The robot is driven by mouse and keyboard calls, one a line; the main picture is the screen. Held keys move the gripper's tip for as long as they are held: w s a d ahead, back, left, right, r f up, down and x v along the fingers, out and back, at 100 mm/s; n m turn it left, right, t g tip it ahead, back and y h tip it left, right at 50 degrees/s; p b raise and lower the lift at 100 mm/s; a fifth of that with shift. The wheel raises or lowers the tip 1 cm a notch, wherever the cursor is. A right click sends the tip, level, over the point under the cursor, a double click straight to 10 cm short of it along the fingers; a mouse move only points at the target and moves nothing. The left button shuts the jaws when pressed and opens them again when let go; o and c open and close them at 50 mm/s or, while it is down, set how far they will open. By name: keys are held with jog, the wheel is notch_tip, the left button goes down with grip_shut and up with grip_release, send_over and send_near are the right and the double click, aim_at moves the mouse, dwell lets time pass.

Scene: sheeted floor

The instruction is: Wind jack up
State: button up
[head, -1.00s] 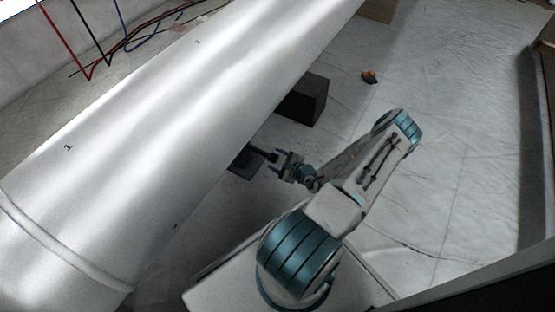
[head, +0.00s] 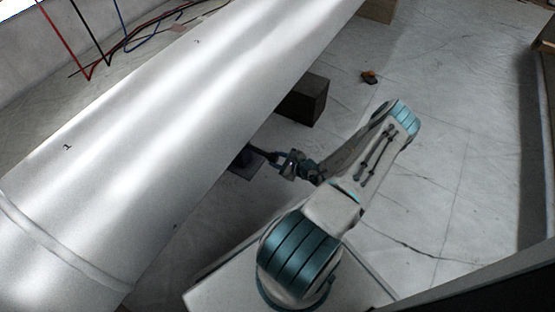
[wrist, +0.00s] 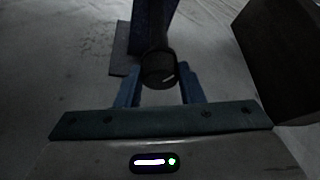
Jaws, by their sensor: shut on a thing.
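The jack (head: 243,164) stands low on the floor, partly hidden beneath the large pale pipe (head: 150,130). In the wrist view its dark blue body (wrist: 153,25) rises from a flat plate (wrist: 121,52). The dark round end of its winding handle (wrist: 160,72) points at the wrist camera. My gripper (head: 276,158) reaches in from the right beside the pipe. In the wrist view its two blue fingers (wrist: 160,88) stand on either side of the handle end and are shut on it. The jack's top, and any contact with the pipe, is hidden.
A dark block (head: 304,100) stands beside the pipe; its side (wrist: 285,55) fills the wrist view's upper right, close to my gripper. A small orange and dark object (head: 369,77) lies on the sheeted floor. Open floor lies to the right. Cables (head: 140,38) lie behind the pipe.

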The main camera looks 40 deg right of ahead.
jog(key=m+y+b, duration=0.1)
jog(key=m+g+y+b, duration=0.1)
jog(key=m, duration=0.1)
jog(key=shift+d+f+m+y, duration=0.2)
jog(key=shift+m+y, duration=0.1)
jog(key=shift+y, duration=0.1)
jog(key=m+y, duration=0.1)
jog(key=m+g+y, duration=0.1)
jog(key=m, duration=0.1)
jog(key=shift+w+d+r+y, duration=0.1)
jog(key=shift+w+d+y, duration=0.05)
jog(key=shift+y, duration=0.15)
dwell(0.4)
jog(key=o, duration=0.9)
jog(key=shift+o, duration=0.2)
jog(key=shift+r, duration=0.15)
